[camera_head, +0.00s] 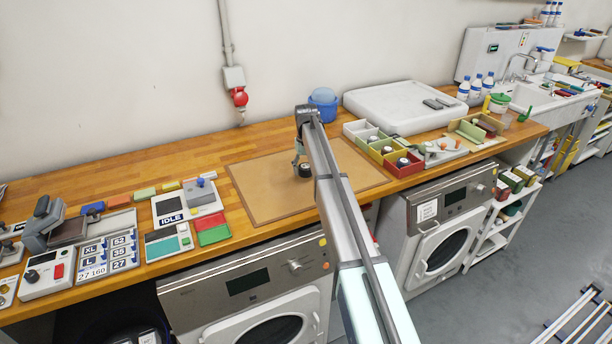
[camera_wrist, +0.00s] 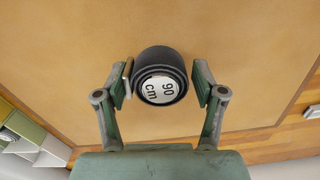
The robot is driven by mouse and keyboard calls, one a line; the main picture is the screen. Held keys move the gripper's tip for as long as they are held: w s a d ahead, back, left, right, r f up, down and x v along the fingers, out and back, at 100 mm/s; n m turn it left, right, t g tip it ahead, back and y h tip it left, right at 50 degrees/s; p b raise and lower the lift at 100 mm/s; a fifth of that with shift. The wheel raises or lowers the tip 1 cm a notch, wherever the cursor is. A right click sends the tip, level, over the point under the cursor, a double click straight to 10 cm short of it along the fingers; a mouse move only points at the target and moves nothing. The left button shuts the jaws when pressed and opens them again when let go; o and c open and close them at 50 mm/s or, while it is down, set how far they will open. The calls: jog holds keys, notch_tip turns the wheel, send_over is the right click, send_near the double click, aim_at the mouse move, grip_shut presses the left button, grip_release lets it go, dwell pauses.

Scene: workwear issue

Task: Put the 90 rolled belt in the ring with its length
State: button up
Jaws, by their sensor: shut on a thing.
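The rolled belt (camera_wrist: 160,82) is a dark coil with a white end label reading "90 cm", seen in the wrist view. It also shows in the head view as a small dark roll (camera_head: 306,170) over the brown mat (camera_head: 262,191). In the head view my gripper (camera_head: 301,163) is partly hidden by my arm. I cannot tell whether the belt touches the mat. I cannot make out a ring marked with a length in either view.
Right of the mat stands a row of compartments (camera_head: 382,146), some holding dark rolls with pale tops. A grey tray (camera_head: 449,156) lies beside them. Left of the mat are a red and green box (camera_head: 213,236), an "IDLE" device (camera_head: 170,221) and size cards (camera_head: 93,270). The mat around the belt is clear.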

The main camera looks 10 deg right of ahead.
aim_at(306, 177)
jog(key=shift+f+p, duration=0.55)
jog(key=shift+f, duration=1.4)
jog(key=shift+f, duration=0.15)
jog(key=o, duration=1.2)
notch_tip(306, 177, up, 11)
jog(key=b, duration=0.3)
jog(key=shift+o, duration=0.6)
jog(key=shift+r, duration=0.65)
